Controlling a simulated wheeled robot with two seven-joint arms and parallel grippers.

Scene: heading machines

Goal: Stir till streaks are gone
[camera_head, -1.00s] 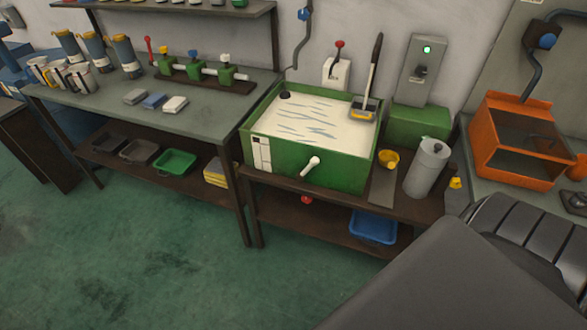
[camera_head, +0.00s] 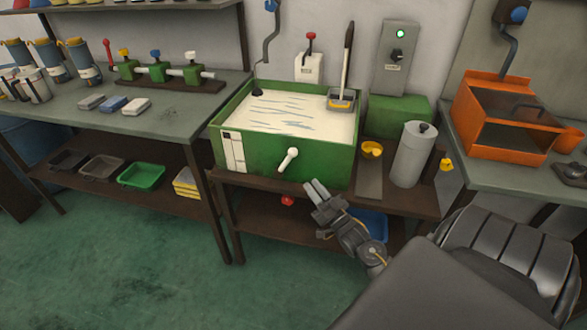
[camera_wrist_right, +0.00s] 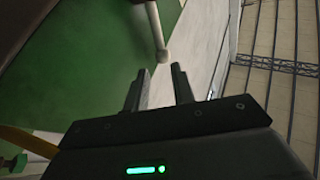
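A green tank (camera_head: 310,163) on the bench holds white liquid (camera_head: 285,112) with dark grey streaks across its surface. A long-handled paddle (camera_head: 347,62) stands at the tank's back right, its yellow-edged head (camera_head: 341,99) at the liquid's edge. A white-knobbed lever (camera_head: 287,160) sticks out of the tank's front. My right gripper (camera_head: 316,188) is below and right of this lever, apart from it. My left gripper is not in view.
Right of the tank are a yellow cup (camera_head: 372,149), a grey cylinder (camera_head: 412,155) and an orange open box (camera_head: 490,125). A control box (camera_head: 396,60) with a green light stands behind. A blue tray (camera_head: 372,222) sits on the lower shelf. The left floor is clear.

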